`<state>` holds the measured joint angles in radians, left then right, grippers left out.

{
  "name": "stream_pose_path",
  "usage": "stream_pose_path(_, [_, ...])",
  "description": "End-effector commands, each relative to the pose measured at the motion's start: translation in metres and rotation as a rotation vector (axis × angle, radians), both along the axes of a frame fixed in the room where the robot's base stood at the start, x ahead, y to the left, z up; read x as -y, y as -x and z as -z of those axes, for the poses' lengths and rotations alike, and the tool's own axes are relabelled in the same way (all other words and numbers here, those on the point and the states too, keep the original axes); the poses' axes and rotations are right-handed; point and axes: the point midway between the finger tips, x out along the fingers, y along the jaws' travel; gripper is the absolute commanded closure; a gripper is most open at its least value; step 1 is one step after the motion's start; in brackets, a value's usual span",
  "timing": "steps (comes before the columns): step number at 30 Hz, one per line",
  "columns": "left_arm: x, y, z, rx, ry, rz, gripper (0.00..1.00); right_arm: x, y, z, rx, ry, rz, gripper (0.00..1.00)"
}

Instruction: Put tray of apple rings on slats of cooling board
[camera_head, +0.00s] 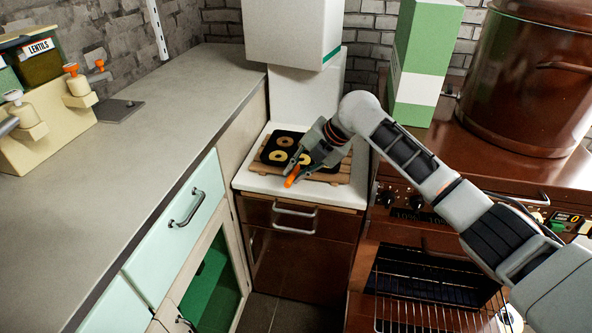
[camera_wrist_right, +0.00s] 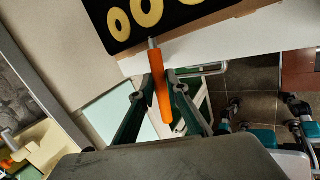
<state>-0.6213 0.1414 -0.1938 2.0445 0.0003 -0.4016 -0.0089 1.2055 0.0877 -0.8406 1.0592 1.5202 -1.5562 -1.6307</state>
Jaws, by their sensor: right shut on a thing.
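The black tray (camera_head: 292,149) holds several pale apple rings and has an orange handle (camera_head: 292,177) pointing towards me. It lies over the wooden slatted cooling board (camera_head: 326,178) on a white counter top. Slats show at the board's front and right. I cannot tell whether the tray rests fully on them. My right gripper (camera_head: 298,171) is shut on the handle and hides part of the tray. In the right wrist view the orange handle (camera_wrist_right: 161,92) is between the fingers, with the tray (camera_wrist_right: 165,28) and a wooden board edge beyond. My left gripper is not in view.
A brown stove (camera_head: 490,165) stands right, with a large pot (camera_head: 525,75) and a green-and-white box (camera_head: 425,60). The oven's wire rack (camera_head: 430,312) juts out below.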

Motion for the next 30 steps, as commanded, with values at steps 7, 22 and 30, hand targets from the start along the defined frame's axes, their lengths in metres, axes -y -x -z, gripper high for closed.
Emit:
stream_pose_path(7, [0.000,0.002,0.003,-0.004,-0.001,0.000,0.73,0.000,0.000,0.004,0.002,-0.001,0.000,1.00])
stream_pose_path(22, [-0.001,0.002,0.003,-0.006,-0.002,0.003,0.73,0.002,0.000,0.003,-0.001,0.000,0.001,0.65])
stream_pose_path(30, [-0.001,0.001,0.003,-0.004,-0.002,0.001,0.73,0.022,0.008,-0.031,0.005,0.000,0.001,0.65])
